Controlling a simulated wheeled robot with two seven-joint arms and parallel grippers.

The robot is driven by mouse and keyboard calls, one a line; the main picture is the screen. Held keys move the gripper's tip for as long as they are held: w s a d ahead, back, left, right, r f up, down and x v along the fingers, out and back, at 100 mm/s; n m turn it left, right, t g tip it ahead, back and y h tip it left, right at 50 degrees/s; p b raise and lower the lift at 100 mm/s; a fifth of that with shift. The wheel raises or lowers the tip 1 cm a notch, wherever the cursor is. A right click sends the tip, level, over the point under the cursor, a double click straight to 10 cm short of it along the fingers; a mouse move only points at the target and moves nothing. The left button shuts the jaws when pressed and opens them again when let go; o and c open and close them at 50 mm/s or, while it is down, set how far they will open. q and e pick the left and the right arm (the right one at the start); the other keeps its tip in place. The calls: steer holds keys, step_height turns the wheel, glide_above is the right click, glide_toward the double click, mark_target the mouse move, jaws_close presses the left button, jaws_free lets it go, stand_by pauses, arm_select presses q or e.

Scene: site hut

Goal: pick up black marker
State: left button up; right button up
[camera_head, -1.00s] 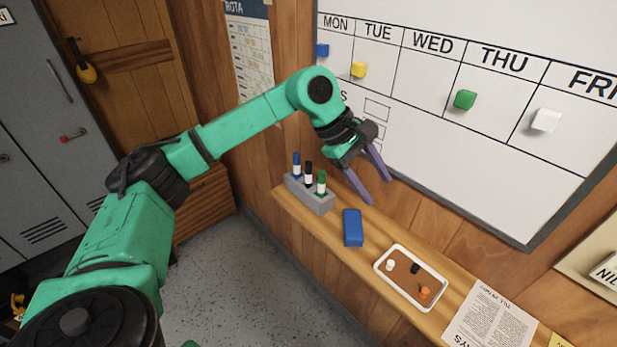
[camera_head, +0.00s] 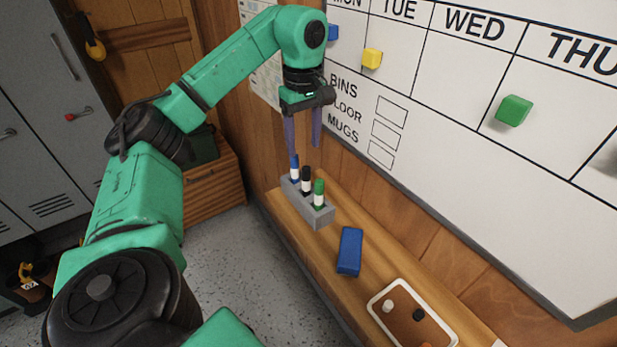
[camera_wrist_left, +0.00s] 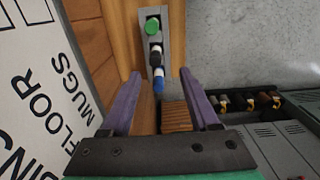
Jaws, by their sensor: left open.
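The black marker (camera_head: 306,181) stands upright in the middle of a grey holder (camera_head: 318,215) on the wooden shelf. A blue marker (camera_head: 294,168) stands on its left and a green marker (camera_head: 319,194) on its right. My left gripper (camera_head: 303,146) is open and empty, pointing down above the holder, with its fingertips just above the blue and black markers. In the left wrist view the black marker (camera_wrist_left: 156,56) shows between the green and blue markers, ahead of the open fingers (camera_wrist_left: 169,75). My right gripper is not in view.
A blue eraser-like block (camera_head: 349,251) and a white-rimmed tray (camera_head: 374,303) with small pieces lie on the shelf (camera_head: 285,212) to the right. The whiteboard (camera_head: 440,110) with magnets rises behind the shelf. Grey lockers (camera_head: 40,130) stand at the left.

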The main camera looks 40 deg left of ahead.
mark_target(306, 168)
arm_select(q)
step_height(306, 168, down, 3)
steer(key=shift+f+p, duration=0.1)
steer(key=shift+p, duration=0.25)
steer(key=f, duration=0.1)
steer(key=f+p, duration=0.1)
steer(key=f, duration=0.1)
steer(key=w+f+p, duration=0.1)
steer(key=f, duration=0.1)
steer(key=shift+a+f, duration=0.1)
steer(key=shift+f, duration=0.3)
steer(key=shift+c, duration=1.3)
jaws_close()
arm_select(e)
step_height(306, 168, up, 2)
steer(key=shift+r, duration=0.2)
